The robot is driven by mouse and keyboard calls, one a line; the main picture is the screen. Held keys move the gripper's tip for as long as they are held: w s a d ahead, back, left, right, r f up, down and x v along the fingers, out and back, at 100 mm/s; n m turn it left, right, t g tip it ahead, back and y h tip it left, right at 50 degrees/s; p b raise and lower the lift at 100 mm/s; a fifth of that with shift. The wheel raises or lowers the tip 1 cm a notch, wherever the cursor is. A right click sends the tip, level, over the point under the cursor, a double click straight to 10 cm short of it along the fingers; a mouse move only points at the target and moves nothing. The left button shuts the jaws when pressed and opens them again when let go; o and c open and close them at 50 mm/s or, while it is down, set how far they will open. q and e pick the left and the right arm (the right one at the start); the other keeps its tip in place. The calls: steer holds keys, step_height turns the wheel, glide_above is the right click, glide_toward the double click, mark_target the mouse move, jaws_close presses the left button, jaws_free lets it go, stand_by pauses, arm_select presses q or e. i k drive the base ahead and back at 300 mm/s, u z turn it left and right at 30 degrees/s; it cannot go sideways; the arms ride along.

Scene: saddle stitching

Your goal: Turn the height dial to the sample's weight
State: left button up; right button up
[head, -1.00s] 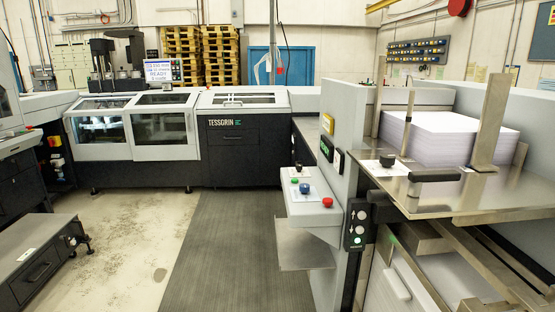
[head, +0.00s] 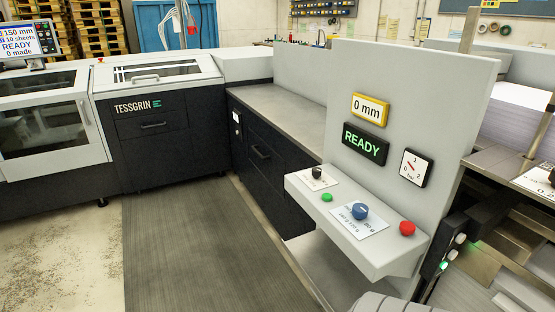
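A blue dial (head: 360,211) sits on a white label plate (head: 350,225) on the sloping grey control shelf; the plate carries weights in grams, too small to read fully. A smaller black knob (head: 317,173) stands on another label to its left. A yellow-framed display (head: 370,108) above reads 0 mm. No separate sample can be made out. Neither of my grippers is in view. A grey ribbed shape shows at the bottom edge, and I cannot tell what it is.
A green button (head: 326,197) and a red mushroom button (head: 407,228) flank the blue dial. A display (head: 365,144) reads READY beside a pressure gauge (head: 415,168). A screen (head: 30,41) shows 150 mm, 10 sheets, 0 made. The dark mat (head: 200,245) is clear.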

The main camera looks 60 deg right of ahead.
mark_target(317, 172)
steer(key=i, duration=0.4)
steer(key=z, duration=3.3)
